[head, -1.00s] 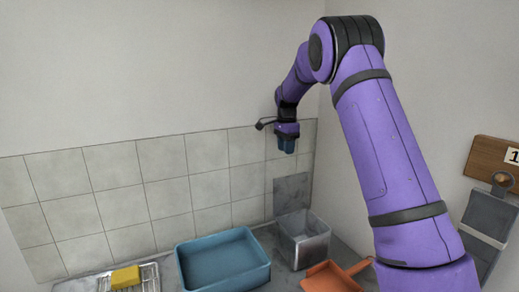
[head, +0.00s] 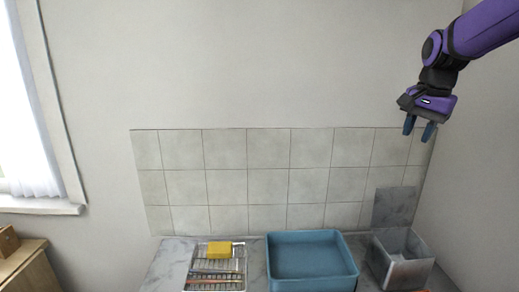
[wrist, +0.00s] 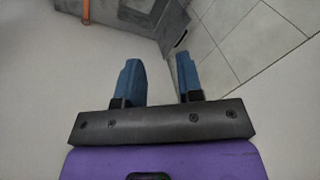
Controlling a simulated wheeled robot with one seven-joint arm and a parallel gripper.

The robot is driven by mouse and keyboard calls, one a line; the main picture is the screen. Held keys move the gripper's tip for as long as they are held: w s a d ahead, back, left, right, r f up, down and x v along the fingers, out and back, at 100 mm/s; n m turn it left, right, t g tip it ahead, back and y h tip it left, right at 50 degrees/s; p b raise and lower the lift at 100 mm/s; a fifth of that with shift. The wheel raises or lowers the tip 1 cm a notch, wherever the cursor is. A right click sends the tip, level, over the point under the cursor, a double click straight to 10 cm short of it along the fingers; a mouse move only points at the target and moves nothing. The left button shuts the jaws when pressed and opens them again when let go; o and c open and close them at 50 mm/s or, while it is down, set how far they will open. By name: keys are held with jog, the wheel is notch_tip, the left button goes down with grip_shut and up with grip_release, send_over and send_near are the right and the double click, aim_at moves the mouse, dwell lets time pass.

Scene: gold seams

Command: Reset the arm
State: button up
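My gripper (head: 420,127) hangs at the upper right in the head view, on my purple arm, high above the counter and in front of the wall. Its two blue fingers point down and stand apart. In the wrist view the gripper (wrist: 161,80) shows a clear gap between the fingers with nothing in it. It touches nothing that I can see.
A blue basin (head: 311,278) stands on the counter, with a grey metal bin (head: 402,272) to its right. A yellow sponge (head: 220,250) sits on a wire rack (head: 215,266) to the left. A window (head: 30,110) is at far left. The air above the counter is clear.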

jog(key=s+a+f+n+t, duration=0.1)
jog(key=s+a+n, duration=0.1)
jog(key=s, duration=0.7)
jog(key=s+a+f+n+t, duration=0.1)
jog(key=s+n, duration=0.3)
jog(key=s, duration=0.5)
jog(key=s+a+f+n+t, duration=0.1)
jog(key=s+a+n, duration=0.2)
jog(key=s, duration=0.6)
jog(key=shift+a+n, duration=0.3)
jog(key=shift+n, duration=0.2)
